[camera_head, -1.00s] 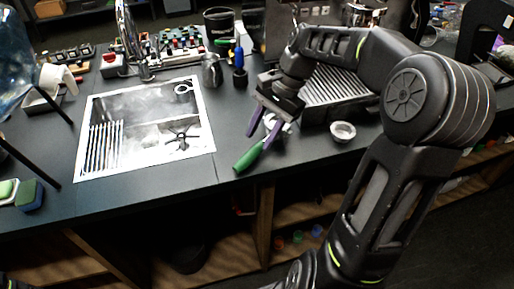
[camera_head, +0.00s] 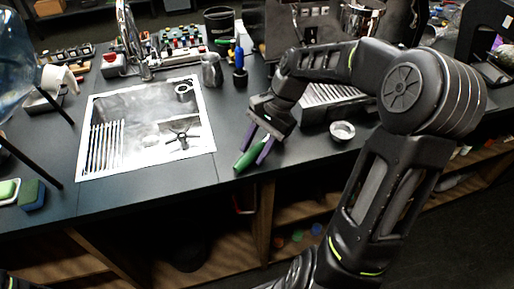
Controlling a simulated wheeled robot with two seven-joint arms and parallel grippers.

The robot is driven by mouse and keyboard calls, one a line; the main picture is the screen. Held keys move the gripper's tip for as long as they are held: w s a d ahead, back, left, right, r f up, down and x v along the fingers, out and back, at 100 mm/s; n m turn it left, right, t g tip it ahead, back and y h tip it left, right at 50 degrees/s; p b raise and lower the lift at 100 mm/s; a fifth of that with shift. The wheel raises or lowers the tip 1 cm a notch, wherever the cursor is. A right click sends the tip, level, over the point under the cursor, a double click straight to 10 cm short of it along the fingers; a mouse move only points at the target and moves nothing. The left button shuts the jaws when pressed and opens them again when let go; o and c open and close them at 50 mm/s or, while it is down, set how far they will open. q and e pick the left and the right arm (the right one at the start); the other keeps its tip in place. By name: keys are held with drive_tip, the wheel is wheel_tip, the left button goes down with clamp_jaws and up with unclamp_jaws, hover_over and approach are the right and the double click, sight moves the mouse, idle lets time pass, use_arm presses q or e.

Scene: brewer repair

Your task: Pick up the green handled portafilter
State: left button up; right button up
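The green handled portafilter (camera_head: 248,158) lies on the dark counter, its green handle pointing toward the front edge. Its metal head is mostly hidden behind my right gripper. My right gripper (camera_head: 254,155) is pitched down over the handle. Its two purple fingers are apart, one on each side of the green handle. I cannot tell whether they touch it. My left gripper is not in view.
A metal sink (camera_head: 150,125) is set in the counter to the left. A small metal cup (camera_head: 342,132) stands right of the gripper, before the ribbed drip tray (camera_head: 325,95). A steel pitcher (camera_head: 211,72) and a blue-topped tool (camera_head: 239,65) stand behind.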

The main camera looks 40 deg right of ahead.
clamp_jaws()
idle(1.3)
